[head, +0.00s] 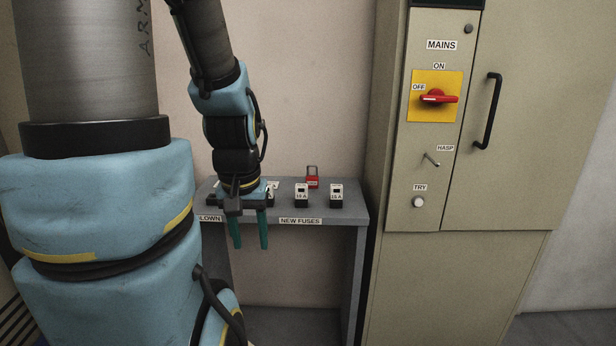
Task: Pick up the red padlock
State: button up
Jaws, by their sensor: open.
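The red padlock (312,182) stands at the back of a small grey table, with its grey shackle upward. A fuse stands just in front of it and to the left. My gripper (250,246) points down with its two green fingers apart and empty. It is in front of the table's front edge, left of the padlock and nearer to me. The fingers and the padlock are clearly apart.
The grey table (352,213) bears labels and white-and-black fuses (301,195), (336,196). More fuses are partly hidden behind my gripper. A beige cabinet (400,270) with a red mains switch (438,97), a hasp (431,159) and a handle stands close on the right.

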aim_at(313, 182)
jog(key=u, duration=1.2)
jog(key=k+l+u, duration=0.15)
jog(key=l+u, duration=0.2)
jog(key=k+l+u, duration=0.2)
jog(key=u, duration=0.15)
jog(key=k+l+u, duration=0.25)
jog(key=u, duration=0.15)
jog(key=k+l, duration=0.15)
jog(key=l, duration=0.15)
jog(key=k+l, duration=0.35)
jog(key=l, duration=0.5)
